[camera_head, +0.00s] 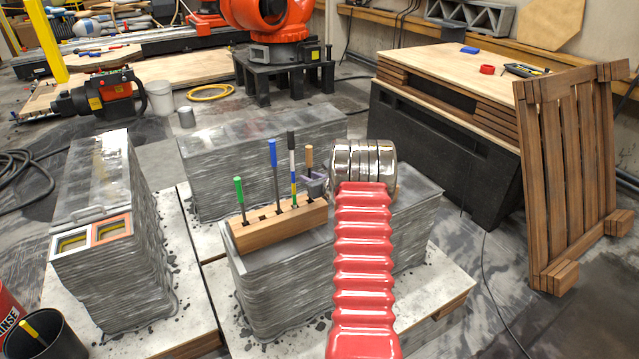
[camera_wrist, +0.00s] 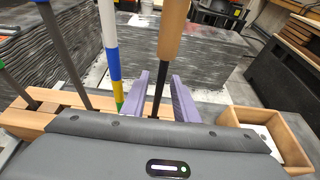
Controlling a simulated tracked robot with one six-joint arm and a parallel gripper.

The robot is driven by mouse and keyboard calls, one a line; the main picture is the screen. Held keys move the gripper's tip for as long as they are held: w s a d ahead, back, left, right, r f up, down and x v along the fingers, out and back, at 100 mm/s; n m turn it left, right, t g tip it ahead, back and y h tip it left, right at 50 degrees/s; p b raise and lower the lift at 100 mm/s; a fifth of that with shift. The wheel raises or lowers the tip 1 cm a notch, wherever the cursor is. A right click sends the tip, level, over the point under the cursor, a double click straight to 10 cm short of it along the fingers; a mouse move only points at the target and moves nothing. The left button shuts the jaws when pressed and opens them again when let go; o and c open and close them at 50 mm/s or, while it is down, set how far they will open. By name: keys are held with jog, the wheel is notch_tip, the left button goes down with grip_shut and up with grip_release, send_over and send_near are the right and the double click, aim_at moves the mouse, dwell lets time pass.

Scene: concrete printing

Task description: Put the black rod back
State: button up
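A wooden rack (camera_head: 280,228) stands on a grey layered concrete block, with a green-topped rod (camera_head: 239,190), a blue-topped rod (camera_head: 273,160) and a striped rod (camera_head: 291,160) upright in it. A rod with a wooden handle (camera_head: 309,157) and black shaft (camera_wrist: 158,98) stands near the rack's right end. My gripper (camera_head: 316,184) is there, its purple fingers (camera_wrist: 160,76) on either side of the black shaft, with gaps visible on both sides. The shaft's lower end is hidden by my gripper's body, so I cannot tell if it sits in the rack.
A wooden tray (camera_wrist: 236,113) with something white inside lies right of the rack. The striped rod (camera_wrist: 109,45) stands close left of my fingers. A black bucket (camera_head: 50,345) is at front left. A timber-topped table (camera_head: 440,70) and slatted panel (camera_head: 570,170) stand at right.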

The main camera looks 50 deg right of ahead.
jog(key=v, duration=1.1)
jog(key=shift+s, duration=0.2)
jog(key=shift+r, duration=0.1)
